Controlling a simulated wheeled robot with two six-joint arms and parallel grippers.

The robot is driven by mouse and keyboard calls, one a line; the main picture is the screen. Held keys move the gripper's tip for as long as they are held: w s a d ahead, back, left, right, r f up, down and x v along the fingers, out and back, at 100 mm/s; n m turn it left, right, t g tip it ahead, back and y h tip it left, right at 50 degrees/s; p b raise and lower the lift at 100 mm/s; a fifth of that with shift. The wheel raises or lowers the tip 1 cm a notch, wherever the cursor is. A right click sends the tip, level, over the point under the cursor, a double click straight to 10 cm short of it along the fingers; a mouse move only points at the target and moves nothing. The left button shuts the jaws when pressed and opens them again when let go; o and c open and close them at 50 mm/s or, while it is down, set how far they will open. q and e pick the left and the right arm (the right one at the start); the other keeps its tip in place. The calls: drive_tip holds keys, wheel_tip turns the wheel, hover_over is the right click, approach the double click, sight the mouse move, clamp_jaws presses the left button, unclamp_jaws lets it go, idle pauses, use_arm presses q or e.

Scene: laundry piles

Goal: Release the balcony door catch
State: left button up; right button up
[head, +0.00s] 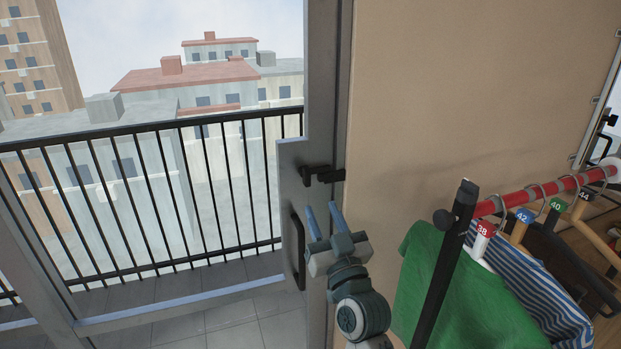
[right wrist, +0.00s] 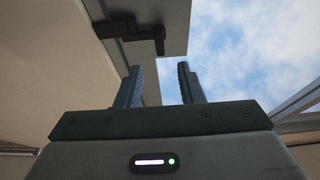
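The balcony door's grey frame (head: 296,165) stands in the middle of the head view, with a black catch (head: 322,174) on it beside the tan wall. A black curved pull handle (head: 297,248) is lower on the same frame. My right gripper (head: 322,219) is just below the catch, its two blue fingers pointing up, apart and empty. In the right wrist view the catch (right wrist: 135,32) is above and beyond the open fingers (right wrist: 158,85), toward the left finger; no contact shows. My left gripper is not in either view.
A clothes rack with a red rail (head: 540,192) and a black post (head: 445,265) stands close on the right, hung with a green garment (head: 425,275) and a striped one (head: 535,300). A black balcony railing (head: 150,127) is outside on the left.

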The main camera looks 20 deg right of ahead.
sight(309, 179)
drive_tip(key=p+x, duration=0.3)
drive_tip(key=x, duration=0.4)
drive_tip(key=shift+w+r, duration=0.2)
drive_tip(key=shift+w, duration=0.05)
drive_tip(key=shift+w+p, duration=0.35)
drive_tip(key=shift+w, duration=0.1)
clamp_jaws()
